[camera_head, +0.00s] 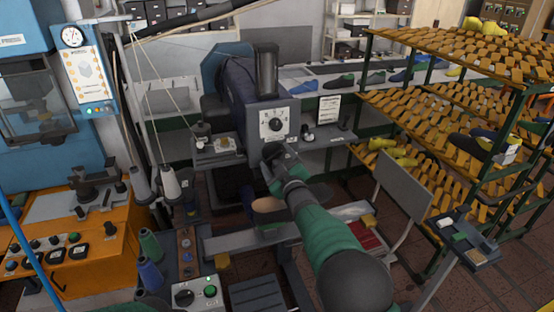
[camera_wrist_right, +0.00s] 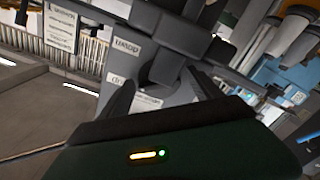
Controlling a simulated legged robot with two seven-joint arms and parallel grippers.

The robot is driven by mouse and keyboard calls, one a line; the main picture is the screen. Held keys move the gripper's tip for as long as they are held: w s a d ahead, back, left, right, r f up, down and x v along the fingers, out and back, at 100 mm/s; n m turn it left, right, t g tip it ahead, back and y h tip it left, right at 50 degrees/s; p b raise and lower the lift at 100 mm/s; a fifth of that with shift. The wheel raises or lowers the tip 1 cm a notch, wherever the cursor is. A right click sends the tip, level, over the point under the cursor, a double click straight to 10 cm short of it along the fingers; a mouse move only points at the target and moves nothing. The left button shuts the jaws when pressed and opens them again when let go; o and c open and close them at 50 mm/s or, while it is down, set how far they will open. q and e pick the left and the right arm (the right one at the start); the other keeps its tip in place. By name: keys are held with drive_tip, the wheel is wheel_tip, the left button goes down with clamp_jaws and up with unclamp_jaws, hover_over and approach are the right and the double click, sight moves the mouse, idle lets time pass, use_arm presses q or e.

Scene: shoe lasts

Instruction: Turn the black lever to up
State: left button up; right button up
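The grey machine (camera_head: 252,112) stands in the middle of the head view, with a white dial plate (camera_head: 273,126) on its front. My right gripper (camera_head: 272,152) reaches the machine's front just below this plate. In the right wrist view, a dark lever-like piece (camera_wrist_right: 164,68) sits on the grey face between two labels, which appear upside down. The fingers of my right gripper (camera_wrist_right: 160,92) are apart on either side of it. I cannot tell whether they touch it. In the head view the gripper hides this spot.
Tilted racks (camera_head: 450,95) of wooden blocks and shoes stand at the right. An orange control bench (camera_head: 85,235) is at the left. Thread cones (camera_head: 171,182) and a switch box (camera_head: 197,292) stand before the machine. A grey chair back (camera_head: 402,186) is right of my arm.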

drive_tip(key=shift+o, duration=0.2)
drive_tip(key=shift+s+d, duration=0.1)
drive_tip(key=shift+s, duration=0.15)
drive_tip(key=b+v, duration=0.5)
drive_tip(key=v, duration=1.1)
drive_tip(key=shift+s, duration=0.1)
